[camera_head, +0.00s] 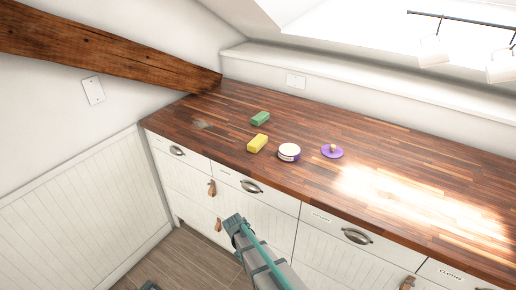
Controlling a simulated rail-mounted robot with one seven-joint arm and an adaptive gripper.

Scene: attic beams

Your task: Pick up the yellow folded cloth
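The yellow folded cloth (257,144) lies on the wooden countertop near its front edge, left of the picture's middle. It looks like a small, thick, block-like bundle. Nothing touches it, and it shows in full. My arm enters from the bottom of the picture, in front of the drawers and well below the cloth. My gripper cannot be made out in this view.
A green block-like item (260,118) lies just behind the cloth. A purple-and-white round pot (289,152) stands to its right, then a purple lid (332,151) with a knob. A wooden beam (120,55) slopes down at the left. The right countertop (420,185) is clear.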

